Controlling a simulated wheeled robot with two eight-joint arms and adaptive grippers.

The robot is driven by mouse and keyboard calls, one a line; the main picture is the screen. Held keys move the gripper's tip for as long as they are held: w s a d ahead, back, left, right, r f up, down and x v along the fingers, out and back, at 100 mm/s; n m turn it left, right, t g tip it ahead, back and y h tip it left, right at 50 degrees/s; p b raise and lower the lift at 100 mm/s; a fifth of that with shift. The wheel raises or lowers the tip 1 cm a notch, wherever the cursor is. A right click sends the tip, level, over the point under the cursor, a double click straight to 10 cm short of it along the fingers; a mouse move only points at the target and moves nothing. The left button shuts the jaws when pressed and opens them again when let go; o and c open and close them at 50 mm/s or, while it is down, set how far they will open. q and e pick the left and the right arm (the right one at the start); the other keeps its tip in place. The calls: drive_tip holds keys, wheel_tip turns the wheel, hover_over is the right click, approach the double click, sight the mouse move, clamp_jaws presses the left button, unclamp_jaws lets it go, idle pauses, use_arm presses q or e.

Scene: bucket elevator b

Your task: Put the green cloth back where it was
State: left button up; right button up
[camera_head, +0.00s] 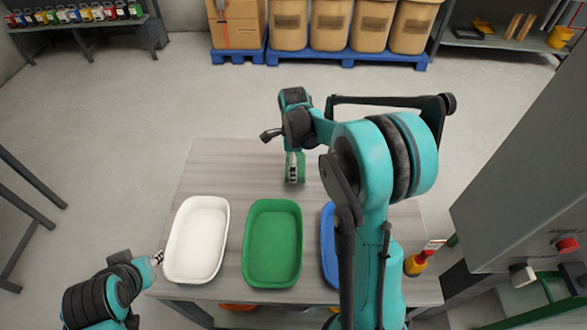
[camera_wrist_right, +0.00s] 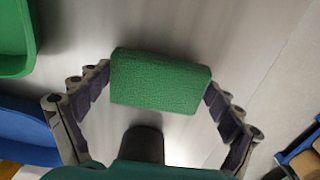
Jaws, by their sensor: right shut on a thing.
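The green cloth (camera_head: 301,166) is a folded, textured block. In the right wrist view the cloth (camera_wrist_right: 160,82) lies between the two fingers of my right gripper (camera_wrist_right: 158,85), which touch its two ends. In the head view my right gripper (camera_head: 293,170) is at the far middle of the table, shut on the cloth, behind the green tray. I cannot tell whether the cloth touches the table. My left gripper (camera_head: 156,258) is beside the white tray's left edge, at the table's near left; its fingers are too small to read.
On the grey table (camera_head: 225,165) stand a white tray (camera_head: 197,240), a green tray (camera_head: 272,243) and a blue tray (camera_head: 327,245), partly hidden by my right arm. A yellow-and-red bottle (camera_head: 416,263) is at the right. A grey cabinet (camera_head: 530,180) stands right of the table. The table's far left is clear.

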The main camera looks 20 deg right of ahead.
drive_tip(key=shift+f, duration=0.5)
drive_tip(key=shift+f, duration=0.2)
drive_tip(key=o, duration=1.3)
drive_tip(key=shift+c, duration=0.2)
drive_tip(key=shift+r, duration=0.15)
